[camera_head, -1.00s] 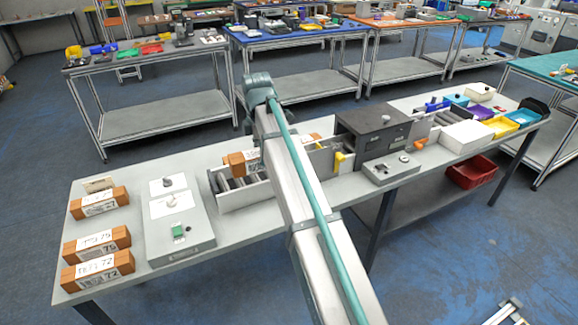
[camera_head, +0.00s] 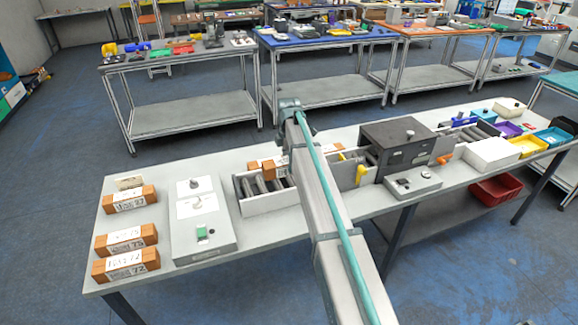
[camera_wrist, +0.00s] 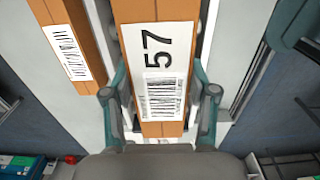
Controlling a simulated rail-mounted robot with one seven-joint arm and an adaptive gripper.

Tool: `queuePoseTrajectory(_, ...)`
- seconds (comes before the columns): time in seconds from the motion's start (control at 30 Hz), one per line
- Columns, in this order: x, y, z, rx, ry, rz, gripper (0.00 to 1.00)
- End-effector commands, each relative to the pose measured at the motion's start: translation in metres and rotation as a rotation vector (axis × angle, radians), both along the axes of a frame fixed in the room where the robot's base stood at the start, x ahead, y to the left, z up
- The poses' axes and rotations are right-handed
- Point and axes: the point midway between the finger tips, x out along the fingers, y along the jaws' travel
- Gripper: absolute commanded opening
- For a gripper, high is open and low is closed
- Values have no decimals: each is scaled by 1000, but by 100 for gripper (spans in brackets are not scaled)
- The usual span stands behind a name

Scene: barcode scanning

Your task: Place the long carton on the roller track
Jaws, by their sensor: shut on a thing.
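My gripper (camera_wrist: 161,108) is shut on a long orange-brown carton (camera_wrist: 152,12) with a white label reading 57 and a barcode. The fingers press on its two sides. A second orange-brown carton (camera_wrist: 65,45) with a barcode lies to its left in the wrist view. In the head view my arm hides the gripper. The roller track (camera_head: 262,206), with grey rollers and white side walls, is partly behind my arm. Orange-brown carton parts (camera_head: 256,166) show at the track's far side; I cannot tell which carton they belong to, or whether the held one touches the track.
Several labelled cartons (camera_head: 128,238) lie at the table's left end, beside a grey panel (camera_head: 205,250) with a green button. A dark box-shaped machine (camera_head: 395,140) stands over the track right of my arm. Coloured bins (camera_head: 527,147) fill the right end.

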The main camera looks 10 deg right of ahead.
Motion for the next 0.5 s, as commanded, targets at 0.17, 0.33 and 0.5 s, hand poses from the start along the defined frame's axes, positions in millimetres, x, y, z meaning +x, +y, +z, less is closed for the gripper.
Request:
queuePoseTrajectory(0.17, 8, -2, -8, 0, 1, 0, 1)
queuePoseTrajectory(0.33, 8, -2, -30, 0, 2, 0, 1)
queuePoseTrajectory(0.5, 8, -2, -41, 0, -1, 0, 1)
